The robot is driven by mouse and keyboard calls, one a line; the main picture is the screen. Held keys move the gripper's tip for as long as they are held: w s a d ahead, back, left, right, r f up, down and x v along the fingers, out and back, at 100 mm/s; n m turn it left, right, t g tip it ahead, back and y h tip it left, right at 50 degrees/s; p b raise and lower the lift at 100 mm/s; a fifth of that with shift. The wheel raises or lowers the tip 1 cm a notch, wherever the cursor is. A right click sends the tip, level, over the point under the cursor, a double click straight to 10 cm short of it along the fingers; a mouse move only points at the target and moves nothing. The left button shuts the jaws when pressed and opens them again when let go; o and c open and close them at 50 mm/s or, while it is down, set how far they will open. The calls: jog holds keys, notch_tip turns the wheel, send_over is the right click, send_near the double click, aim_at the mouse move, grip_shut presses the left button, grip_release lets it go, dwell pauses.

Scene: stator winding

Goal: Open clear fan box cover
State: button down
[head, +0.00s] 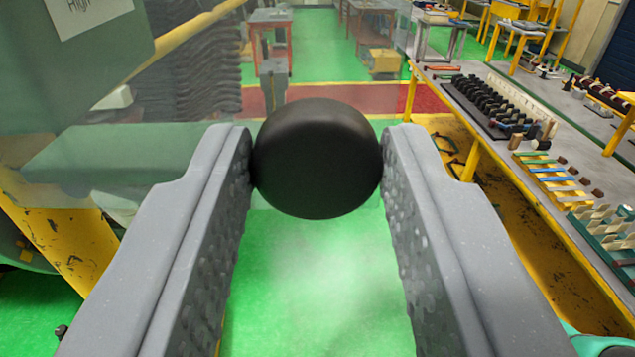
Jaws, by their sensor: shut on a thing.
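My gripper (317,165) fills the middle of the head view. Its two grey fingers are shut on a round black knob (317,158), one finger touching each side. A clear, faintly tinted panel (110,150) shows behind and to the left of the knob, and the floor and shelving show through it. It looks like the clear cover. How the knob joins the panel is hidden behind the knob. No fan can be made out.
A green machine housing (75,50) with a paper label stands at upper left, with a yellow frame (70,235) below. A long workbench (560,150) with tools and parts runs along the right. Green floor (310,300) lies below; tables stand far back.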

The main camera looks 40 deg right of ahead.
aim_at(404, 9)
jog(key=c, duration=1.1)
grip_release()
jog(key=shift+r, duration=0.1)
jog(key=shift+o, duration=0.2)
jog(key=shift+r, duration=1.65)
jog(key=shift+s+d+b, duration=0.35)
jog(key=shift+d+b, duration=0.15)
jog(key=shift+d, duration=0.05)
jog(key=shift+s+d+b, duration=0.3)
jog(key=shift+d+b, duration=0.2)
jog(key=shift+d, duration=0.05)
jog(key=s+d+r+b, duration=0.1)
jog(key=s+d+b, duration=0.4)
jog(key=d, duration=0.6)
jog(key=shift+s+d+r, duration=0.3)
jog(key=shift+s+d, duration=0.1)
jog(key=shift+s, duration=0.25)
